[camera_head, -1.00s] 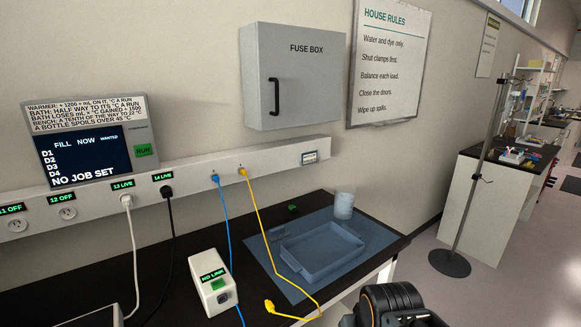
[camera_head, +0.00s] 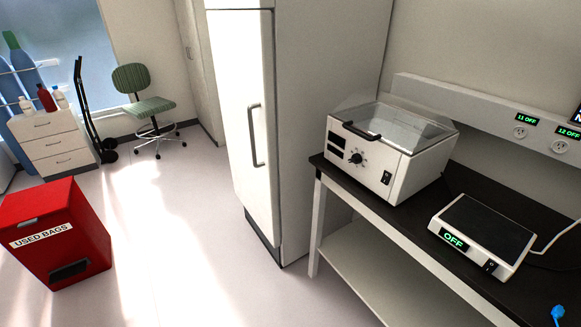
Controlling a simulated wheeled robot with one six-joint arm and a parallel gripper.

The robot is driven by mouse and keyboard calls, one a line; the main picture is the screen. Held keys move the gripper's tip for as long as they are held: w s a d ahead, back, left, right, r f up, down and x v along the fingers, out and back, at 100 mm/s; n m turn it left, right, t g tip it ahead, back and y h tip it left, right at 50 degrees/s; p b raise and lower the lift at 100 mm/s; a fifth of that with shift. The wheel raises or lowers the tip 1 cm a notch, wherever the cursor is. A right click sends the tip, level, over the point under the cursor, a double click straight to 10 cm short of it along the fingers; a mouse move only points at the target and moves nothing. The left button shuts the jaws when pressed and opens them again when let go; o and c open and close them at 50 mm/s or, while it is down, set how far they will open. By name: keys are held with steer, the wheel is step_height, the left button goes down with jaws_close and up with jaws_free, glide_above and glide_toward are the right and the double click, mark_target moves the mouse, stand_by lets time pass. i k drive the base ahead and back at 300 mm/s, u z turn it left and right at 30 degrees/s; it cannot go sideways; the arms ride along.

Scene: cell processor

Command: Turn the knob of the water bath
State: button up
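The water bath (camera_head: 413,168) is a white box with a clear lid and a black lid handle. It stands at the left end of the dark bench top. Its round black knob (camera_head: 356,158) is on the front face, with marks around it. A small dark display sits to the left of the knob, and a black rocker switch (camera_head: 386,177) sits to its right. The lid looks shut. My gripper does not show in the current view.
A flat white device (camera_head: 485,233) reading OFF stands on the bench (camera_head: 395,240) right of the bath. A tall white cabinet (camera_head: 245,110) stands close left of the bench. A red USED BAGS bin (camera_head: 60,230) is at far left. Floor between them is clear.

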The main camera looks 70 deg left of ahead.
mark_target(356, 159)
steer(key=u, duration=0.1)
steer(key=k, duration=0.55)
steer(key=u, duration=1.95)
steer(key=i, duration=1.15)
steer(key=u, duration=1.35)
steer(key=i, duration=0.2)
steer(key=u, duration=0.2)
